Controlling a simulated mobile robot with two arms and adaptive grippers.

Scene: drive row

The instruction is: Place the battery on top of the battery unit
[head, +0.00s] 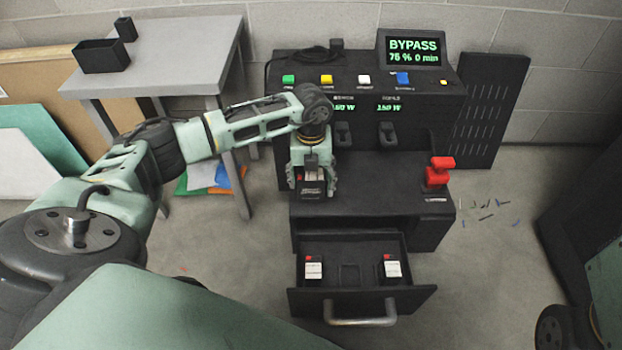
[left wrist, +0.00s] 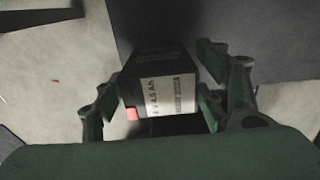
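The battery unit (head: 362,183) is a black station with a screen reading "BYPASS 75 % 0 min" and a flat lower top. My left gripper (head: 313,190) points down over the left part of that top. It is shut on a battery (head: 313,174), a dark block with a white label and a red patch. The left wrist view shows the battery (left wrist: 160,92) between the two fingers (left wrist: 160,105). Whether its underside touches the top is hidden. My right gripper is not in view; only part of my right arm shows at the right edge.
An open drawer (head: 350,248) in the unit's front holds two batteries, left (head: 313,268) and right (head: 391,267). A red switch (head: 439,171) stands at the top's right. A grey table (head: 165,50) is at back left. Small scraps lie on the floor right.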

